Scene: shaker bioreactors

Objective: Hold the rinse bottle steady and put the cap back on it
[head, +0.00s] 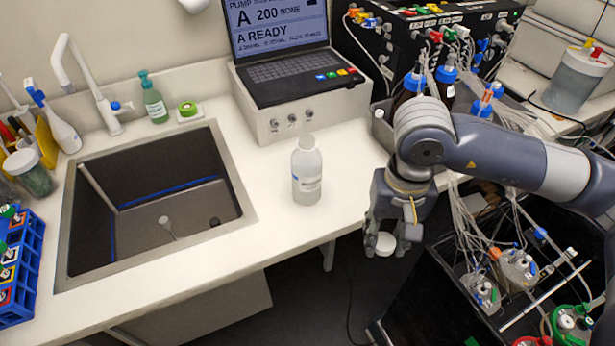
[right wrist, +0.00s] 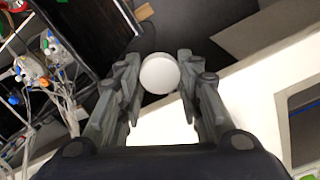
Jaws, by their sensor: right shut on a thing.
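The rinse bottle (head: 306,172) is a translucent white bottle with a label. It stands upright and uncapped-looking on the white counter, to the right of the sink. My right gripper (head: 385,243) is to the right of the bottle and apart from it, just off the counter's front edge. It is shut on the white round cap (head: 385,244). In the right wrist view the cap (right wrist: 159,74) sits between the fingertips of the gripper (right wrist: 160,78). My left gripper is not in view.
A sink (head: 150,200) lies left of the bottle. A laptop (head: 285,60) on a white box (head: 300,108) stands behind it. A blue rack (head: 22,265) is at the far left. Tubing and vessels (head: 518,265) crowd the lower right. Counter around the bottle is clear.

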